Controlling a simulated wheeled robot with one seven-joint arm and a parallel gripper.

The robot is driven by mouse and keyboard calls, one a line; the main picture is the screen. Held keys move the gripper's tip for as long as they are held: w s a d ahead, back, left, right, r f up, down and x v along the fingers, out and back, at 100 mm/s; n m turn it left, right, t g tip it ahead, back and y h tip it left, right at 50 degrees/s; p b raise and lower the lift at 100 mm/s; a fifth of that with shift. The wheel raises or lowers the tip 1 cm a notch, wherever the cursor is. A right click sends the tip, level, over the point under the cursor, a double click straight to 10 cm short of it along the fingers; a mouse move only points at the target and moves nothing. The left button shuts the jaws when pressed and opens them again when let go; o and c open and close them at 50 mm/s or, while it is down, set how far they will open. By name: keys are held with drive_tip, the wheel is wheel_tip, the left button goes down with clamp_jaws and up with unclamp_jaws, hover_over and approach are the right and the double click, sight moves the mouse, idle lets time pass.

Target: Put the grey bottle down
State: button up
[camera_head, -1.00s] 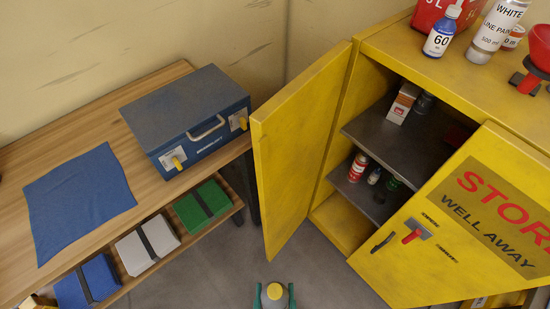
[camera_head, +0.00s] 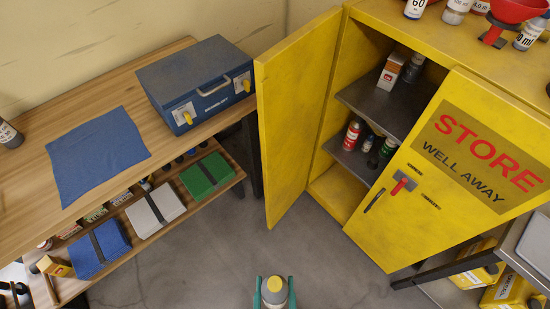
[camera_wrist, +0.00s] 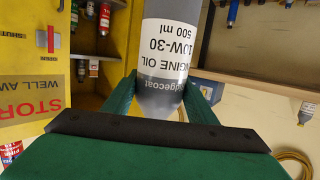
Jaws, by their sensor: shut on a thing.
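My gripper (camera_head: 274,292), with green fingers, is shut on the grey bottle (camera_head: 275,286) at the bottom of the head view. The bottle has a yellow cap and is held up over the floor. In the wrist view the bottle (camera_wrist: 166,48) sits between the green fingers. Its white label reads engine oil 10W-30, 500 ml, upside down in that view. The bottle's lower part is cut off in the head view.
A wooden bench (camera_head: 62,160) at left holds a blue cloth (camera_head: 98,155) and a blue toolbox (camera_head: 196,84); its lower shelf holds folded cloths. A yellow cabinet (camera_head: 345,150) stands right, with its left door (camera_head: 293,120) open and items on its shelves. Grey floor lies between.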

drive_tip(key=w+f, duration=1.1)
drive_tip(key=w, duration=0.4)
drive_tip(key=w+f, duration=1.1)
drive_tip(key=w, duration=0.5)
drive_tip(key=shift+w, duration=0.2)
drive_tip(key=shift+d, duration=0.15)
